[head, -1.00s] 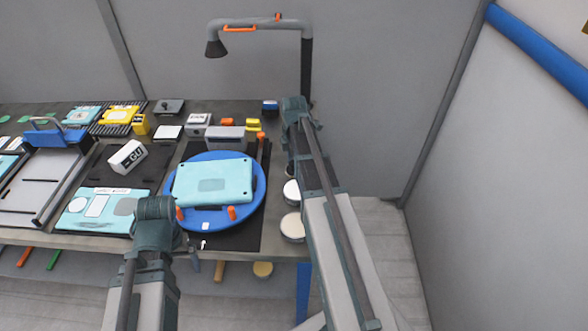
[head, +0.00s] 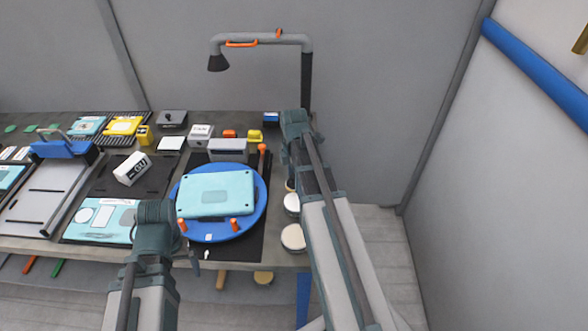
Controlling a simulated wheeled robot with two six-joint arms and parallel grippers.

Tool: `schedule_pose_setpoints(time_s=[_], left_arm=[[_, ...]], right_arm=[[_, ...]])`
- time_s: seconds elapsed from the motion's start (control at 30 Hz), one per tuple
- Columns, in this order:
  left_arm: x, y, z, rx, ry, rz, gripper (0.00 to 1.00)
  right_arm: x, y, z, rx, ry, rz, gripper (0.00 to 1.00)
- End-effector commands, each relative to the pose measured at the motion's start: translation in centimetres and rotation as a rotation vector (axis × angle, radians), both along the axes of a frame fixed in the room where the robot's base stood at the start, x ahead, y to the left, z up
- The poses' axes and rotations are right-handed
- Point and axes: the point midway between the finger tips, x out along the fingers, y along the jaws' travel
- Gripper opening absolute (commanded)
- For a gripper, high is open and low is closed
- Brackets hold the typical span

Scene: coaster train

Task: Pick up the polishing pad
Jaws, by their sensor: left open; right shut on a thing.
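No thing in view can be surely named as the polishing pad. Two round, pale-topped pieces, a far one (head: 292,202) and a near one (head: 293,238), stand at the table's right edge, beside my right arm. Another round piece behind them is mostly hidden by that arm. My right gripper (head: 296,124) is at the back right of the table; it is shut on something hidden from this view.
A pale teal panel (head: 215,193) lies on the turntable. A grey block (head: 228,150) and an orange-topped handle (head: 263,150) are behind it. A teal board (head: 100,220) and a white box (head: 131,168) lie left. A lamp arm (head: 306,75) rises at the back right.

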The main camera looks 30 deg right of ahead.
Motion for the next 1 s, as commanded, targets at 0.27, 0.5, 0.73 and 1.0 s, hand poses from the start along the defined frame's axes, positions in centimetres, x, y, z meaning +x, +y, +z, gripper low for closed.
schedule_pose_setpoints(time_s=[0.27, 0.5, 0.73, 1.0], left_arm=[[0.0, 0.0, 0.7, 0.000, 0.000, 0.000, 0.93], [0.0, 0.0, 1.1, 0.000, 0.000, 0.000, 0.93], [0.0, 0.0, 1.1, 0.000, 0.000, 0.000, 0.93], [0.0, 0.0, 1.1, 0.000, 0.000, 0.000, 0.93]], right_arm=[[-6.6, 3.5, 0.7, 0.000, 0.000, 0.000, 0.00], [-10.0, 5.4, 1.1, 0.000, 0.000, -0.001, 0.00], [-10.4, 5.7, 1.1, 0.000, 0.000, -0.001, 0.00], [-10.4, 5.7, 1.1, 0.000, 0.000, -0.001, 0.50]])
